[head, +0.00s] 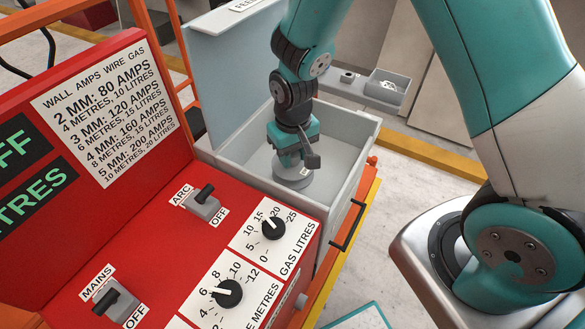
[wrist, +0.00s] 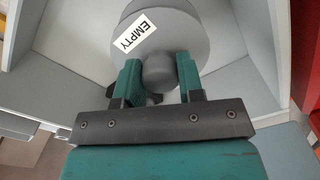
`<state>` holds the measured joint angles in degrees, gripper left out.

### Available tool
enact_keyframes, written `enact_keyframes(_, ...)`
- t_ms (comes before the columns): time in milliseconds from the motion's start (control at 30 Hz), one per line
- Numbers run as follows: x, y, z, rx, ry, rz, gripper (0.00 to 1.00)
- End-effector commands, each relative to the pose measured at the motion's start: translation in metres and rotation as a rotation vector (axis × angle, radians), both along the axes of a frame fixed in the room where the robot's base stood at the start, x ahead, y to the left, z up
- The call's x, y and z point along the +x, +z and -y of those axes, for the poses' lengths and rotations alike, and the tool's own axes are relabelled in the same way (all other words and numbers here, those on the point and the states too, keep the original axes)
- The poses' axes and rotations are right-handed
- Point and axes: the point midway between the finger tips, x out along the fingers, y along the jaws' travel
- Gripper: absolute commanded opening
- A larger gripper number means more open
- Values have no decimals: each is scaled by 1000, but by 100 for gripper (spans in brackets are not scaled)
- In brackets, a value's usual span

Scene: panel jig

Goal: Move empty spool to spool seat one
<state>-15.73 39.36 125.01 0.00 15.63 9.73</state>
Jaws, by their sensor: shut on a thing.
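The empty spool (head: 292,174) is a grey round spool inside the open light-grey box (head: 344,150). In the wrist view the spool (wrist: 185,32) carries a white label reading EMPTY. My gripper (head: 296,155) reaches down into the box from above. In the wrist view its two green fingers (wrist: 160,78) are shut on the spool's round grey hub, one finger on each side. The spool's underside is hidden, so I cannot tell whether it touches the box floor. I cannot make out which place is spool seat one.
The box's raised lid (head: 225,65) stands at its left. A grey shelf (head: 368,86) with small fittings sits behind the box. A red control panel (head: 150,215) with switches and dials fills the left and front. A dark handle (head: 347,226) juts from the box front.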

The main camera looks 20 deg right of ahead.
Motion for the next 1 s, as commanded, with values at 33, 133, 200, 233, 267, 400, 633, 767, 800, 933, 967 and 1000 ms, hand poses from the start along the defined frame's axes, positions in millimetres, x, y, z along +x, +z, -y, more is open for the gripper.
enact_keyframes(33, 0, 3, 0, 0, 0, 1, 7)
enact_keyframes(133, 0, 8, 0, 0, 0, 1, 7)
enact_keyframes(200, 0, 12, 0, 0, 0, 1, 7)
enact_keyframes(233, 0, 14, 0, 0, 0, 1, 7)
enact_keyframes(267, 0, 15, 0, 0, 0, 1, 7)
enact_keyframes(400, 0, 23, 0, 0, 0, 1, 7)
enact_keyframes(633, 0, 30, 0, 0, 0, 0, 7)
enact_keyframes(767, 0, 29, 0, 0, 0, 0, 7)
enact_keyframes(800, 0, 29, 0, 0, 0, 0, 7)
enact_keyframes(933, 0, 29, 0, 0, 0, 0, 7)
enact_keyframes(967, 0, 29, 0, 0, 0, 0, 7)
enact_keyframes(1000, 0, 28, 0, 0, 0, 0, 7)
